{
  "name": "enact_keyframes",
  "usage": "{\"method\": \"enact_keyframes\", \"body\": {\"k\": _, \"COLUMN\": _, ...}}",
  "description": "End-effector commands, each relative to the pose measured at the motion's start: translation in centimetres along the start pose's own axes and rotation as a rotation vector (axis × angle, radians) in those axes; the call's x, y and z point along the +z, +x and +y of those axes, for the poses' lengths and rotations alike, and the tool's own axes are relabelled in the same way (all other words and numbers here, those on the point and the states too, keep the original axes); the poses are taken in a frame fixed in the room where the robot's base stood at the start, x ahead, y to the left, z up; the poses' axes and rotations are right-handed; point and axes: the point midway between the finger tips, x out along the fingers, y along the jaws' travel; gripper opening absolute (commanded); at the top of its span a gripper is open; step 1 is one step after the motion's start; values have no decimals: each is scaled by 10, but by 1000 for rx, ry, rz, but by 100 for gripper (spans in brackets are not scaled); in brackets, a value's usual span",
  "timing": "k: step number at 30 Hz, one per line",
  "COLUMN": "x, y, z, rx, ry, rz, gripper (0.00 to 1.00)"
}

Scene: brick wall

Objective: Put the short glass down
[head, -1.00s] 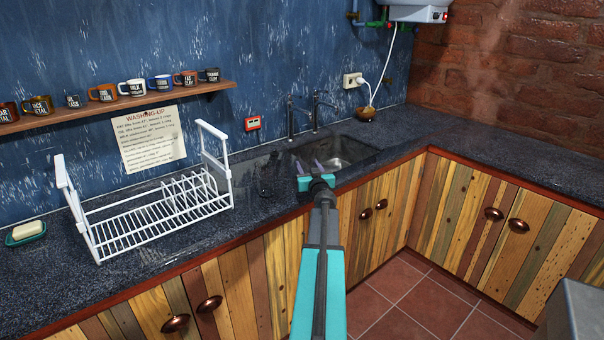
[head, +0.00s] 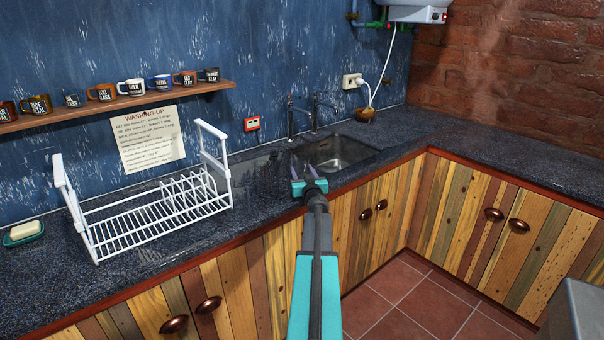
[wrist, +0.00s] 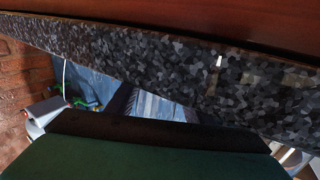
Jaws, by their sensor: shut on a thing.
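My gripper (head: 304,170) is in the head view, low over the counter just in front of the sink's left end. Its two slim, pale purple fingers point away from me and are shut on the short glass. The glass is clear, and its outline is too faint to make out against the dark stone. I cannot tell whether its base touches the counter. The dark speckled counter (head: 262,205) runs below and to the left of the gripper. The wrist view shows the speckled stone (wrist: 230,85) very close, but no clear glass.
A white dish rack (head: 150,228) stands left of my gripper. The steel sink (head: 345,152) and taps (head: 313,115) are behind and right. A soap dish (head: 24,234) sits far left. Several mugs line the shelf (head: 120,106). Counter between rack and gripper looks clear.

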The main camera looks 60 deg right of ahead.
Motion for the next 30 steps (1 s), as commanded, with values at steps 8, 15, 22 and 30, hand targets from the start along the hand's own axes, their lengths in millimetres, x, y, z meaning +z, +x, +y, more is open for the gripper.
{"method": "enact_keyframes", "body": {"k": 8, "x": 0, "y": 0, "z": -1, "rx": -1, "ry": 0, "rz": 1, "gripper": 16}}
{"method": "enact_keyframes", "body": {"k": 15, "x": 3, "y": 0, "z": -1, "rx": -1, "ry": -1, "rz": 0, "gripper": 62}}
{"method": "enact_keyframes", "body": {"k": 22, "x": 3, "y": 0, "z": -1, "rx": -1, "ry": -1, "rz": 0, "gripper": 66}}
{"method": "enact_keyframes", "body": {"k": 30, "x": 4, "y": 0, "z": -2, "rx": -2, "ry": 0, "rz": 0, "gripper": 66}}
